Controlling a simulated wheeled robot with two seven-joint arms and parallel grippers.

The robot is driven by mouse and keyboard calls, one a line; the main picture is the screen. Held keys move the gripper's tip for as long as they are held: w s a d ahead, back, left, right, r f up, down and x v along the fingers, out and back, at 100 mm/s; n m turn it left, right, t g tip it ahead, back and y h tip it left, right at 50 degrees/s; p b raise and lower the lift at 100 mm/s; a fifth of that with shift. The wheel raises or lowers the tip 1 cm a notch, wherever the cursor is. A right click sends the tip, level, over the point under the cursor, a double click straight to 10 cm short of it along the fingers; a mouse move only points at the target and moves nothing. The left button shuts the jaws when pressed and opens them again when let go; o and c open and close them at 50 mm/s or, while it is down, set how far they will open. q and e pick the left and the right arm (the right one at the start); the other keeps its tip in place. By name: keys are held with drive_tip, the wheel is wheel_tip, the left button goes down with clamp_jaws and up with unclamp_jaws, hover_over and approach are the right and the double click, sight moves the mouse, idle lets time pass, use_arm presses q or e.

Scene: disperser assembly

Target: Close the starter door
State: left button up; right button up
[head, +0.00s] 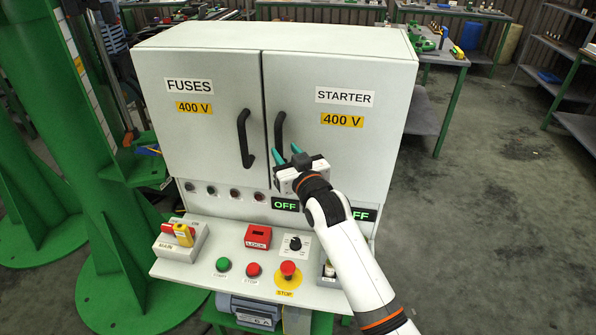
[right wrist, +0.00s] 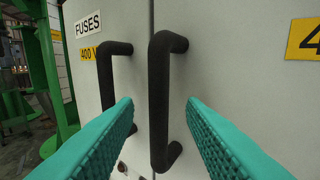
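The starter door (head: 345,150) is the right-hand white door of the cabinet, with "STARTER" and "400 V" labels. It looks flush or nearly flush with the fuses door (head: 200,135); I cannot tell whether it is fully closed. Its black bar handle (head: 279,132) is near the seam and also shows upright in the right wrist view (right wrist: 160,110). My right gripper (head: 286,153) is open at the handle's lower part. In the right wrist view its teal fingers (right wrist: 161,103) lie either side of the handle, with visible gaps. My left gripper is out of view.
The fuses door has its own black handle (head: 245,138), close left of the starter handle. Below is a sloped control panel (head: 210,265) with switches and a red stop button (head: 288,269). A green column (head: 35,130) stands left; open floor (head: 480,220) lies right.

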drive_tip(key=b+v, duration=0.1)
drive_tip(key=v, duration=0.5)
drive_tip(key=shift+s, duration=0.35)
drive_tip(key=shift+d+f, duration=0.15)
